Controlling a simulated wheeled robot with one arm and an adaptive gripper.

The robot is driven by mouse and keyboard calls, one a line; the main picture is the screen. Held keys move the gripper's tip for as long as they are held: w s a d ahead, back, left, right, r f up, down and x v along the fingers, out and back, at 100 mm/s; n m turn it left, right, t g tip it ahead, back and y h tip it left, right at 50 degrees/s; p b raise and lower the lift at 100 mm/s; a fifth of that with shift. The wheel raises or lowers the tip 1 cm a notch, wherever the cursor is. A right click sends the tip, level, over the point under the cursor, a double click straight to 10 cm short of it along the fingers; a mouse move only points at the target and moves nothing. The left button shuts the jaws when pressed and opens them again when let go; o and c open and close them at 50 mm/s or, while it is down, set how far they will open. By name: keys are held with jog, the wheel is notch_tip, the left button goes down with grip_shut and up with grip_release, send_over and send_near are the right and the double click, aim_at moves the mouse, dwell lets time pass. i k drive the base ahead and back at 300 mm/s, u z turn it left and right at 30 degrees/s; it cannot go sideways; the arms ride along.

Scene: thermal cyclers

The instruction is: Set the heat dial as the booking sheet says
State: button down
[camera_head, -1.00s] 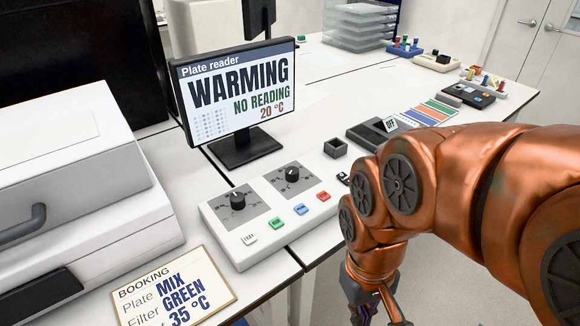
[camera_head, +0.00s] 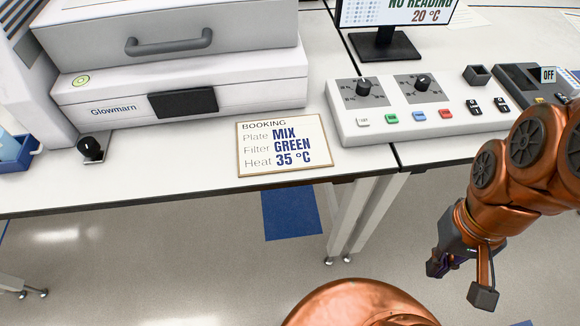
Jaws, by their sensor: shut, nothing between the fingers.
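The booking sheet (camera_head: 285,146) lies on the bench and reads Plate MIX, Filter GREEN, Heat 35 °C. To its right is a white control panel (camera_head: 400,128) with two black dials, a left one (camera_head: 363,86) and a right one (camera_head: 422,82), each on a grey scale plate. The scale marks are too small to read, and I cannot tell which dial sets heat. A separate black knob (camera_head: 90,148) is on the bench at the far left. My gripper (camera_head: 460,276) is shut and empty, hanging below the bench front at the right, apart from the panel.
The plate reader screen (camera_head: 395,12) is cut off at the top and shows NO READING, 20 °C. A white Glowmarn instrument (camera_head: 240,88) with a grey handle fills the back left. A blue tray (camera_head: 15,150) is at the left edge. Open floor lies before the bench.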

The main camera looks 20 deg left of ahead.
aim_at(423, 82)
jog(key=z, duration=0.6)
jog(key=k, duration=0.1)
jog(key=u, duration=1.25)
jog(key=i, duration=0.35)
jog(key=u, duration=0.6)
jog(key=k, duration=0.45)
jog(key=z, duration=0.75)
jog(key=i, duration=0.65)
jog(key=u, duration=0.35)
